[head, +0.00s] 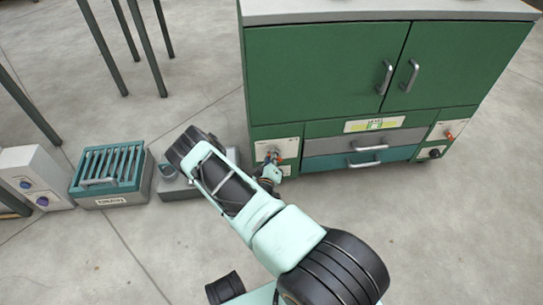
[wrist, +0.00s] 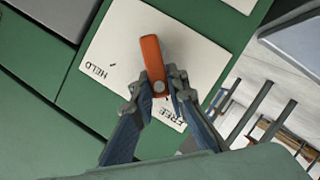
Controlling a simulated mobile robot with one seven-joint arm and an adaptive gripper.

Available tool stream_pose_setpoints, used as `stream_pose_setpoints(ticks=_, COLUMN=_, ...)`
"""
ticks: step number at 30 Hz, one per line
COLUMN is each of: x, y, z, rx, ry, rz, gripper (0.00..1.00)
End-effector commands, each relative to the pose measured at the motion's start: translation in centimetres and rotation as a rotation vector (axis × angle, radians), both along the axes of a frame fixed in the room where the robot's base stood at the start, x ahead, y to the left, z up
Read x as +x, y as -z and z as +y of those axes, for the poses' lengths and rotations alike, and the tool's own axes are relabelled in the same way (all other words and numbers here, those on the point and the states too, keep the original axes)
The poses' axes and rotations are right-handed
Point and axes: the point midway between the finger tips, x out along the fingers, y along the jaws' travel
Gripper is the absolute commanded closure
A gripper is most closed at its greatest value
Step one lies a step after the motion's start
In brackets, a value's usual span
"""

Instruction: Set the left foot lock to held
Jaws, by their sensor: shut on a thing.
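The left foot lock is an orange lever (wrist: 151,55) on a white plate (wrist: 117,40) marked HELD and FREE. In the wrist view, HELD is at the plate's left and FREE is near the fingers. My gripper (wrist: 157,86) is shut on the lever, with one finger on each side. Part of the FREE mark is covered by the fingers. In the head view, my gripper (head: 270,172) is at the left plate (head: 290,145) low on the green cabinet, where the lever is mostly hidden. I cannot tell exactly which mark the lever points to.
The green cabinet (head: 320,75) has two doors, drawers (head: 340,142) and a right plate (head: 447,131) with another orange lever. A slotted teal box (head: 108,170) and a white control box (head: 35,172) stand at the left. Floor in front of the cabinet's right part is clear.

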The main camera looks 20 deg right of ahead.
Motion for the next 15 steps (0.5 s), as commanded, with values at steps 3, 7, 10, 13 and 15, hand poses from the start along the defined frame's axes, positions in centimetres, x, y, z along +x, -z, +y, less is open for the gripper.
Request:
stream_pose_setpoints(ticks=3, x=0.02, y=-0.10, z=-0.05, rx=0.007, ry=0.001, rz=-0.003, gripper=1.00)
stream_pose_setpoints(ticks=7, x=-0.03, y=-0.30, z=-0.24, rx=0.034, ry=0.002, rz=-0.011, gripper=1.00)
stream_pose_setpoints(ticks=10, x=-0.06, y=-0.52, z=-0.39, rx=0.075, ry=0.002, rz=-0.022, gripper=1.00)
stream_pose_setpoints(ticks=13, x=-0.15, y=-0.76, z=-0.65, rx=0.134, ry=0.003, rz=-0.039, gripper=1.00)
stream_pose_setpoints(ticks=15, x=-0.20, y=-0.95, z=-0.84, rx=0.185, ry=0.003, rz=-0.054, gripper=1.00)
